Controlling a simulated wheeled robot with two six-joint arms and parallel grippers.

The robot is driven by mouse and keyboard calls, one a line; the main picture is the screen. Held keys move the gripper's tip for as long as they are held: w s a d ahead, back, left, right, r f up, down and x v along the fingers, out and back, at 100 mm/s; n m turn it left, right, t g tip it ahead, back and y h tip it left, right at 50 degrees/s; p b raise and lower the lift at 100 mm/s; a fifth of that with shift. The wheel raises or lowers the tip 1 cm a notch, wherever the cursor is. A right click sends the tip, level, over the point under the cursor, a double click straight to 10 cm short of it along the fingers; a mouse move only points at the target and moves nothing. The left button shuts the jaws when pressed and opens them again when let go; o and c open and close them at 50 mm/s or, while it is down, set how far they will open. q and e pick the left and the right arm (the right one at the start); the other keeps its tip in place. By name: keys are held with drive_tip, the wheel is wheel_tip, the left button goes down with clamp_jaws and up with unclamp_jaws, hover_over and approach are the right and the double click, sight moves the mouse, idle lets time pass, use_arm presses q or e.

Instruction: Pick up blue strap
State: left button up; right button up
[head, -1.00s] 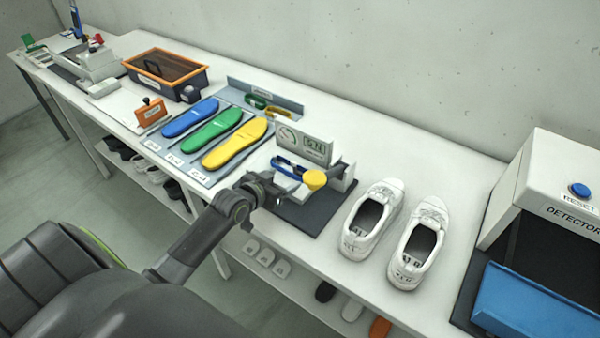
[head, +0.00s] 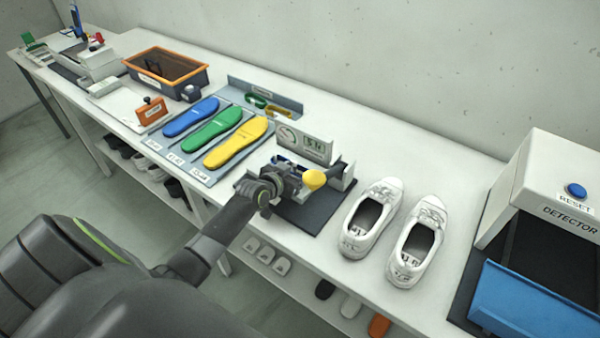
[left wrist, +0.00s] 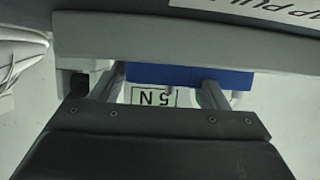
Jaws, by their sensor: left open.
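The blue strap (head: 283,158) shows as a small blue piece on the pull tester, a fixture with a dark base (head: 318,215), a dial and a small display. My left gripper (head: 292,180) is over the near side of this fixture and hides most of the strap. In the left wrist view the strap (left wrist: 190,76) is a blue band just beyond my open left fingers (left wrist: 163,88). It spans the gap between them, and whether they touch it I cannot tell. My right gripper is not in view.
White shoes (head: 371,218) stand right of the fixture. A yellow insole (head: 235,143) lies to the left, beside green and blue ones. A detector (head: 545,200) stands at far right.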

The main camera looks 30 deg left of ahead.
use_arm(q)
drive_tip(key=c, duration=0.7)
drive_tip(key=shift+r, duration=0.15)
